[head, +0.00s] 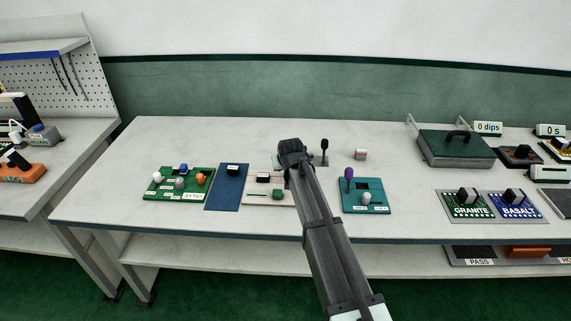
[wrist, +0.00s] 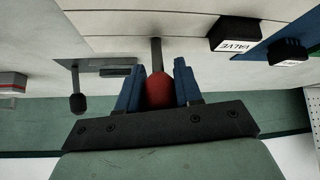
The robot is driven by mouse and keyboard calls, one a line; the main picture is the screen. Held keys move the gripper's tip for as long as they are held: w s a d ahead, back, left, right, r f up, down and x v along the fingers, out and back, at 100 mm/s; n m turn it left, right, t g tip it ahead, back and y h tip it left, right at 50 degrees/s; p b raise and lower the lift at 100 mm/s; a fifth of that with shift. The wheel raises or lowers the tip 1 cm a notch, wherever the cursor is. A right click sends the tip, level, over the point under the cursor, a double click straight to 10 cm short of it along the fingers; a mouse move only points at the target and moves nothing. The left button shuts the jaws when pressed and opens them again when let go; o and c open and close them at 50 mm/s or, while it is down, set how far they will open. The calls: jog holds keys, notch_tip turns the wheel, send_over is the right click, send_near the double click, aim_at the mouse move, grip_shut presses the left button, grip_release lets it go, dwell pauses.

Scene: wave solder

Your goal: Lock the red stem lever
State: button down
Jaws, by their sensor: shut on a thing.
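The red lever knob (wrist: 159,91) sits on a grey stem (wrist: 155,52) in the wrist view. My gripper's blue fingers (wrist: 157,80) are shut on the knob, one on each side. In the head view my gripper (head: 292,158) is over the back edge of a cream panel (head: 255,198), and the arm hides the red lever. A black block labelled VALVE (wrist: 235,36) is beside the lever in the wrist view. The lever's base and any lock mark cannot be made out.
A dark-knobbed lever (head: 324,146) stands right of my gripper; it also shows in the wrist view (wrist: 78,103). A green board (head: 160,192) and blue mat (head: 226,200) lie left. A teal panel (head: 380,195) with a purple-knobbed lever lies right. The table behind is mostly clear.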

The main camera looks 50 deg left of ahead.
jog(key=shift+s+d+f+t+y, duration=0.2)
jog(key=shift+s+d+t+y, duration=0.25)
jog(key=shift+t+y, duration=0.35)
jog(key=c, duration=0.8)
grip_release()
jog(key=v, duration=1.3)
jog(key=shift+s+d, duration=0.25)
jog(key=shift+d, duration=0.1)
